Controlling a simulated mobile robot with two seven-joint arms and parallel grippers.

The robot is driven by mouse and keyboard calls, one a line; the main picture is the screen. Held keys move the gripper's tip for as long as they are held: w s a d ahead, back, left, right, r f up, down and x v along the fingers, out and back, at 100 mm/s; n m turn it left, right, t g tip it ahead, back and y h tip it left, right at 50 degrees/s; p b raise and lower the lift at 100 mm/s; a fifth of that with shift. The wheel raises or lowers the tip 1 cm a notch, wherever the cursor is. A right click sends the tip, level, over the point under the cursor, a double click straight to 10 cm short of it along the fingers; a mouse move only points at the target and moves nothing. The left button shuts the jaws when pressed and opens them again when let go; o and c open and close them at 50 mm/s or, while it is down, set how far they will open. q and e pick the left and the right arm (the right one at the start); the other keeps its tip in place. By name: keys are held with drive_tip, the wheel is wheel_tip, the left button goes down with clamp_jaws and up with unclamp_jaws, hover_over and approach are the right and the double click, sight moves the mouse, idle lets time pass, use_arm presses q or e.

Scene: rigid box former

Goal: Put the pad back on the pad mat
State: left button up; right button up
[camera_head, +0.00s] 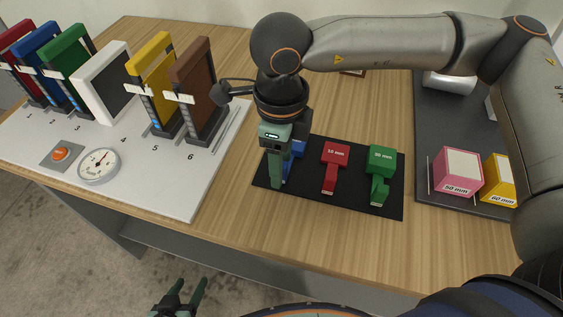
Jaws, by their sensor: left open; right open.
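The black pad mat (317,204) lies on the wooden table in the middle. A red pad (335,154) marked 10 mm and a green pad (382,159) marked 30 mm sit on it, each with a handle towards me. A blue pad (298,150) is at the mat's left part, mostly hidden behind my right gripper (281,184). My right gripper is open, pointing down at the blue pad's handle; I cannot tell whether its fingers touch it. My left gripper (186,294) is open and empty at the bottom, in front of the table.
A white board (185,200) on the left bears several numbered coloured frames, an orange button (60,154) and a dial (99,164). A dark tray (435,203) on the right holds a pink box (458,172) and a yellow box (497,180). Bare wood surrounds the mat.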

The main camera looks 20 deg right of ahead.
use_arm(q)
drive_tip(key=shift+w+r+p, duration=0.3)
drive_tip(key=shift+w+r, duration=0.05)
drive_tip(key=shift+r, duration=0.1)
use_arm(e)
wheel_tip(320, 180, up, 11)
drive_tip(key=shift+r, duration=0.2)
use_arm(q)
drive_tip(key=shift+s+f, duration=0.1)
